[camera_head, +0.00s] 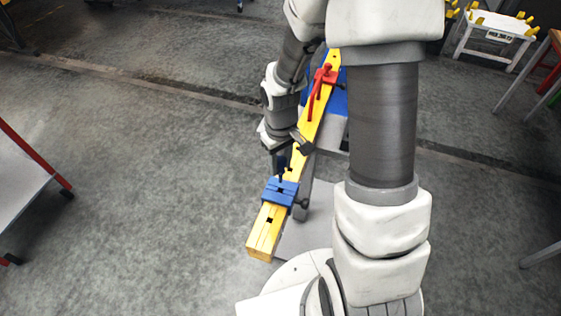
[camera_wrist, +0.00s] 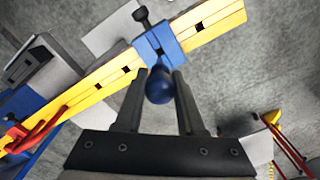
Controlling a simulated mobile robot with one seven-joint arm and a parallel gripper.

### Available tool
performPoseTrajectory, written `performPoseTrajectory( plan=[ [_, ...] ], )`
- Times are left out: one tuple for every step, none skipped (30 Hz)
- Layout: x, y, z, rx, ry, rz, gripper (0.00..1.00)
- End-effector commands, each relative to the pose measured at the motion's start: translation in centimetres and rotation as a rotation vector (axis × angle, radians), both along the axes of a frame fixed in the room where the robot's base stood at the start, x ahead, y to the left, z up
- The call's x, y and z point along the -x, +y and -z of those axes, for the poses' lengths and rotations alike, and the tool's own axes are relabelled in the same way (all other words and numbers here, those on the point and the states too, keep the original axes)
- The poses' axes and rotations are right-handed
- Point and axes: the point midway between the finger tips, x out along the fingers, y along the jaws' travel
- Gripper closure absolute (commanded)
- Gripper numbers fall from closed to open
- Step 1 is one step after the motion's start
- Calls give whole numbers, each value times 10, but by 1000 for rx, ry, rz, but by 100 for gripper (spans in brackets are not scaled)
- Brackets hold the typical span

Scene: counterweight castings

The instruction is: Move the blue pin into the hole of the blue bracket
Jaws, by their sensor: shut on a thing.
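The blue bracket (camera_head: 280,191) sits around the yellow beam near its near end. In the wrist view the bracket (camera_wrist: 157,44) lies just beyond my fingertips, with a dark square opening in its face. My gripper (camera_wrist: 159,74) is shut on the blue pin (camera_wrist: 160,88), whose round head shows between the two fingers. The pin's far end points toward the bracket's edge, and I cannot tell whether it touches or enters a hole. In the head view my gripper (camera_head: 281,166) is just above and behind the bracket, and the pin is mostly hidden.
The yellow beam (camera_head: 263,230) has square holes along it. A red bracket (camera_head: 326,75) with a red rod sits farther up the beam. A black-headed screw (camera_wrist: 143,17) sticks out of the blue bracket's side. A white stool stands at the back right; open floor lies left.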

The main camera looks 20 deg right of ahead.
Motion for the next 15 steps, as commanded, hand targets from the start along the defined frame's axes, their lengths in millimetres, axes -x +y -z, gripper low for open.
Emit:
performPoseTrajectory(
  plan=[
    [0,0,5,0,0,0,100],
    [0,0,7,0,0,0,100],
    [0,0,9,0,0,0,100],
    [0,0,10,0,0,0,100],
    [0,0,12,0,0,0,100],
    [0,0,14,0,0,0,100],
    [0,0,15,0,0,0,100],
    [0,0,17,0,0,0,100],
    [0,0,19,0,0,0,100],
    [0,0,20,0,0,0,100],
    [0,0,21,0,0,0,100],
    [0,0,24,0,0,0,100],
    [0,0,25,0,0,0,100],
    [0,0,27,0,0,0,100],
    [0,0,29,0,0,0,100]
  ],
)
